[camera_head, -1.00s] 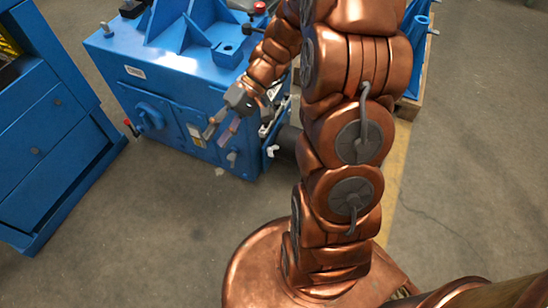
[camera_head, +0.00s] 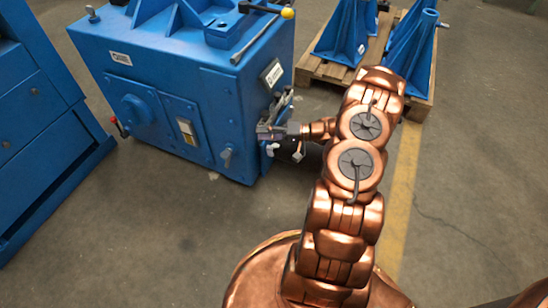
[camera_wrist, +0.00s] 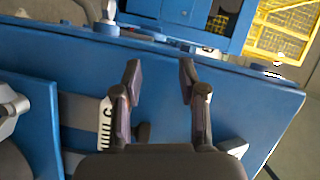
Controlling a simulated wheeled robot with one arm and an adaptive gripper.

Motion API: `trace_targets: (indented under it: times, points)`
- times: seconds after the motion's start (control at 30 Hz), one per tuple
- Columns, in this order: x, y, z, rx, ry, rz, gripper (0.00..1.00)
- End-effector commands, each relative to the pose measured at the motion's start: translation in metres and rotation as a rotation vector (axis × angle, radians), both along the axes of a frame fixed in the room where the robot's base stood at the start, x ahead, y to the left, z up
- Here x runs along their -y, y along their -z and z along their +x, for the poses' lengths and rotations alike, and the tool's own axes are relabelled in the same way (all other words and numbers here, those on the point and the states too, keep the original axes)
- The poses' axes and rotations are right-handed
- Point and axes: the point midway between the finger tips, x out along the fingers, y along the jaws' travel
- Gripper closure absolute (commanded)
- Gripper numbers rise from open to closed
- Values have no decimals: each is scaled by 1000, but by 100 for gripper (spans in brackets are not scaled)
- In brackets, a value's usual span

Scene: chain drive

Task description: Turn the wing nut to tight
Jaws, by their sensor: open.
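My gripper (camera_wrist: 160,75) is open and empty in the wrist view, its two dark fingers apart over a flat blue panel (camera_wrist: 160,110). In the head view my gripper (camera_head: 264,131) is beside the right side of the blue machine (camera_head: 170,110), near its front corner. A small grey wing-shaped part (camera_head: 227,156) sits low on the machine's front face, left of and below my gripper. Pale fittings (camera_head: 271,149) show under my gripper on the side. I cannot tell for certain which part is the wing nut. In the wrist view a silver part (camera_wrist: 10,108) is at the left edge.
A marked pale strip (camera_wrist: 105,125) lies left of my fingers in the wrist view. A lever with a yellow knob (camera_head: 288,13) tops the machine. Blue stands on a pallet (camera_head: 325,72) are behind, right. A blue cabinet (camera_head: 40,120) stands left. Floor in front is clear.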

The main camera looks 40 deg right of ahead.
Motion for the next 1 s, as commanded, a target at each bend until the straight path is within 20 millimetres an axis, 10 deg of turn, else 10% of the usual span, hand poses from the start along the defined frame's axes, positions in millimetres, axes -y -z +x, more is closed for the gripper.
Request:
trace_targets:
  times: [0.1, 0.4, 1.0]
  points:
    - [33, 62, -4, 44, 112, 4, 59]
    - [92, 157, -22, 129, 331, -29, 59]
    - [80, 179, 12, 148, 383, -44, 59]
